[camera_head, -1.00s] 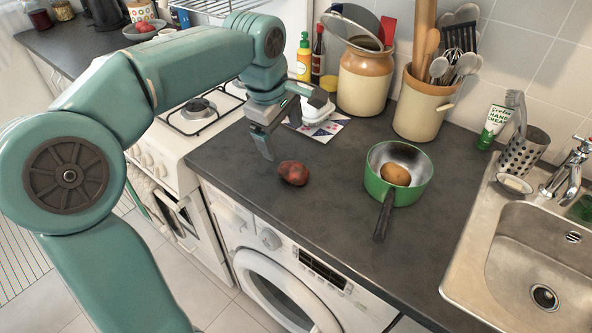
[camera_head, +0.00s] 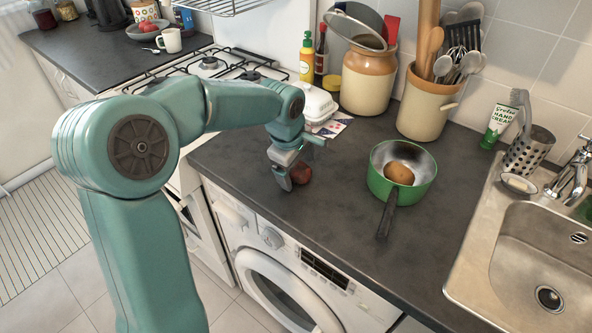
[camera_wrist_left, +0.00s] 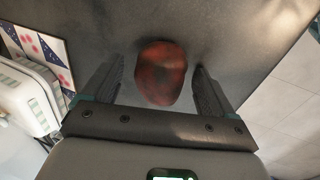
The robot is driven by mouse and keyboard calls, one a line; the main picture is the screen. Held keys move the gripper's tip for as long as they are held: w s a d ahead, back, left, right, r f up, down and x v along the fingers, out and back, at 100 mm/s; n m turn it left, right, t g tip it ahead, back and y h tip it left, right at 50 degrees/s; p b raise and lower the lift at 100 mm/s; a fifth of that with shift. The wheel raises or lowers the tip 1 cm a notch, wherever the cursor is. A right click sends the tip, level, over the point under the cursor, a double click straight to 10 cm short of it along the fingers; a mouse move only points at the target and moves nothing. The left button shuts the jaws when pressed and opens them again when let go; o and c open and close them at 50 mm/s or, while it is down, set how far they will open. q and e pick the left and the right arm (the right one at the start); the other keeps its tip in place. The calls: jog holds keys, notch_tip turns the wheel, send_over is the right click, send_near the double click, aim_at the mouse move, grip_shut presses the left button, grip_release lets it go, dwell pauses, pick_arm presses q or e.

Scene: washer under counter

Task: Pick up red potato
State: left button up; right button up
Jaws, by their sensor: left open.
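The red potato (camera_head: 301,173) lies on the dark countertop (camera_head: 330,220), partly hidden behind my left gripper (camera_head: 287,180) in the head view. In the left wrist view the potato (camera_wrist_left: 161,73) is dark red and sits between the two open fingers, with a gap on both sides. My left gripper (camera_wrist_left: 158,90) is open and empty, with its fingers pointing down at the counter. My right gripper does not show.
A green saucepan (camera_head: 415,185) holding a brown potato (camera_head: 399,173) stands to the right, its handle toward the front. The sink (camera_head: 530,240) is at far right.

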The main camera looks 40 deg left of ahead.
pick_arm(q)
jog(key=c, duration=1.2)
jog(key=shift+r, duration=0.15)
notch_tip(320, 180, up, 20)
jog(key=p, duration=0.3)
